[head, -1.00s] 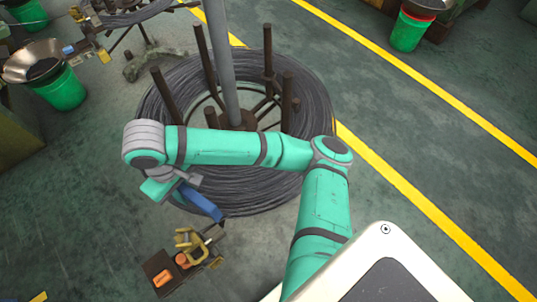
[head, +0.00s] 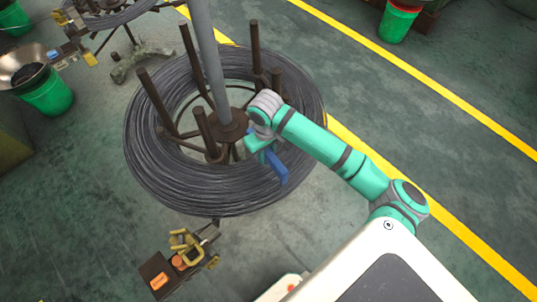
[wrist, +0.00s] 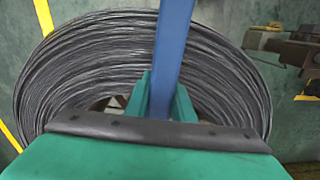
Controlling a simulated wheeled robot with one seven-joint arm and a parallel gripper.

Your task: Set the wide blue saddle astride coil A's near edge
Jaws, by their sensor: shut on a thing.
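The blue saddle (head: 277,168) is in my gripper (head: 263,150), which is shut on it. In the wrist view the saddle (wrist: 174,55) runs from between the green fingers (wrist: 160,98) up past the top edge, so its far end is hidden. The large coil of dark wire (head: 165,175) lies around a grey upright post in the middle of the head view. The saddle shows over the coil's right near part in the head view. I cannot tell whether it touches the wire. No letter shows on the coil.
Dark upright bars (head: 192,55) and the grey post (head: 207,60) stand inside the coil. A small tray (head: 155,270) with orange and yellow pieces sits near the coil's near edge. A green bucket (head: 48,95) stands at left.

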